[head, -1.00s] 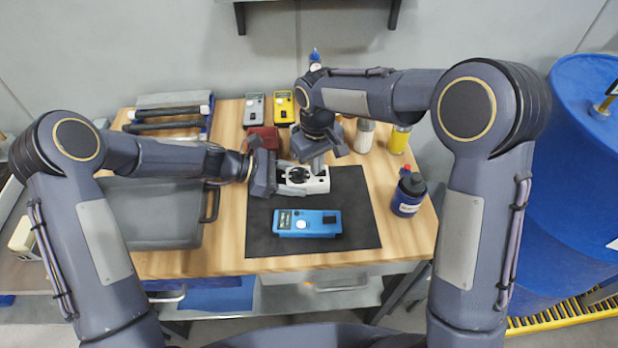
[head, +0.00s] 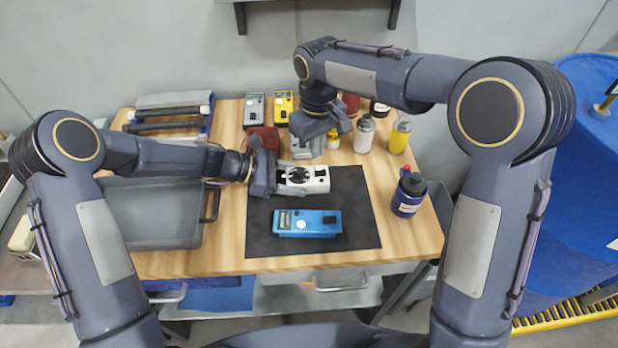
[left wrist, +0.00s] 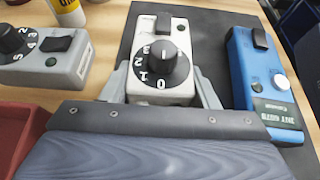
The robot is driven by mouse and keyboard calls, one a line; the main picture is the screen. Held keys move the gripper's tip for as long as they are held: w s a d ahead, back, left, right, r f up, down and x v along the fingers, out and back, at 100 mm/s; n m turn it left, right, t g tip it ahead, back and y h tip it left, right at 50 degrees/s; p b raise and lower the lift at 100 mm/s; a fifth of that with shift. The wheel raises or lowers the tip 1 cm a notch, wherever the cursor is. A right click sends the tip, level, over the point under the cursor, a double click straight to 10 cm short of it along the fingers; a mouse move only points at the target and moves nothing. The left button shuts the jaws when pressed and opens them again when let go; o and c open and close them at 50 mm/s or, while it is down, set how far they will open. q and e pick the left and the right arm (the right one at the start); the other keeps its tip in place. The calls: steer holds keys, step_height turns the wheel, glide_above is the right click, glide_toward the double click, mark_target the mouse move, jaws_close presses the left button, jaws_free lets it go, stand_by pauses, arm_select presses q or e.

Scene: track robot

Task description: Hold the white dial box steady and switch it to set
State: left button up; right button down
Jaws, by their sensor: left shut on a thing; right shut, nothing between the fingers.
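The white dial box (head: 318,181) lies on the black mat (head: 350,205), with a black dial and a black rocker switch on its top. In the left wrist view the white box (left wrist: 143,20) shows numbers around its dial (left wrist: 161,64). My left gripper (head: 275,181) is shut on the left end of the white box, with a finger on each side of it (left wrist: 164,85). My right gripper (head: 308,148) is shut and empty, raised above the table behind the white box, apart from it.
A blue box (head: 307,231) lies on the mat in front of the white one. A grey dial box (left wrist: 50,55) stands behind it, partly under my right gripper. A red bin (head: 262,138), bottles (head: 364,135) and a blue bottle (head: 408,194) stand around. The mat's right side is clear.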

arm_select(q)
steer(key=o, duration=1.4)
steer(key=shift+c, duration=0.2)
